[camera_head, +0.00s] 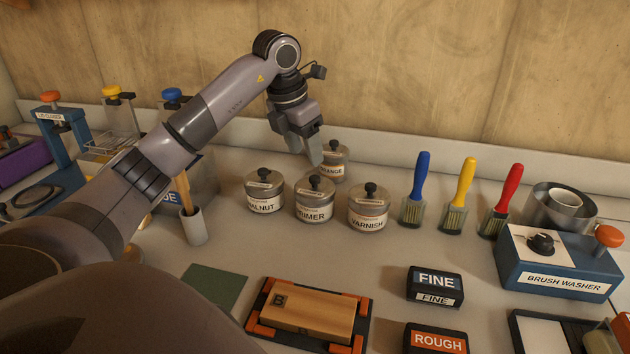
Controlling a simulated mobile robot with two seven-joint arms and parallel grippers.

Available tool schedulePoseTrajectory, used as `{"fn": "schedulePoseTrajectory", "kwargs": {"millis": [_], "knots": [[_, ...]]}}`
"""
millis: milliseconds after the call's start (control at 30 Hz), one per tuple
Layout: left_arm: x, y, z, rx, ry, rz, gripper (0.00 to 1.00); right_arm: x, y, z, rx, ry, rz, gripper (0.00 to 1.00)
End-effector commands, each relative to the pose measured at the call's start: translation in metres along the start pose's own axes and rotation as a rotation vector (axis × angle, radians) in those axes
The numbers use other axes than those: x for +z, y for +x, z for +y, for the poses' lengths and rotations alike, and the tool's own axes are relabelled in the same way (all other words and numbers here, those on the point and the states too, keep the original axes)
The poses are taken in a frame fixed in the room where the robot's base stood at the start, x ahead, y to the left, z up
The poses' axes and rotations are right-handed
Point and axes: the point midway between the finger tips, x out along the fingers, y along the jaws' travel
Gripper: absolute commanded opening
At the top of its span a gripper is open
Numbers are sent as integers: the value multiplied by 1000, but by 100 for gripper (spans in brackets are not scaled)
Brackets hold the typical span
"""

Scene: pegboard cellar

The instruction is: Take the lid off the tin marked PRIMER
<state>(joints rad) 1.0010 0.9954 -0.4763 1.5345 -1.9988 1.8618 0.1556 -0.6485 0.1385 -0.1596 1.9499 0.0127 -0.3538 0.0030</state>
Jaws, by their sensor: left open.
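The tin marked PRIMER (314,214) stands upright on the bench between the WALNUT tin (264,203) and the VARNISH tin (368,218). Its lid (316,189) with a dark knob is on it. My left gripper (314,158) is open and points down, above and slightly behind the PRIMER lid in the picture. Its fingers overlap the view of the tin marked ORANGE (334,166), which stands behind. I cannot tell whether a fingertip touches anything. My right gripper is not in view.
Brushes with blue (420,176), yellow and red handles stand right of the tins. A BRUSH WASHER box (556,265) is at the right. A wooden block (308,308) and FINE (434,286) and ROUGH blocks lie in front. Bench between is clear.

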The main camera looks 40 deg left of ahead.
Motion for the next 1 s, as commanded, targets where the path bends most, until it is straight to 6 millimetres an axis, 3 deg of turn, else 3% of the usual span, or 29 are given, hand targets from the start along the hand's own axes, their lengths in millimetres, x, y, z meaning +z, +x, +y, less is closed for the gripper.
{"fn": "schedulePoseTrajectory", "kwargs": {"millis": [500,767,867,933,967,1000], "knots": [[2,63,-5,-2,0,2,56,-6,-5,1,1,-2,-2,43],[2,67,-5,-1,1,0,56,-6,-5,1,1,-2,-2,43],[2,67,-5,-1,1,0,29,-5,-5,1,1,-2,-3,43],[2,67,-5,-1,1,0,7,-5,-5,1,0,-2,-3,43],[2,67,-5,-1,1,0,0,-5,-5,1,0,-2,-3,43],[2,67,-5,-1,1,0,0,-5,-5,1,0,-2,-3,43]]}}
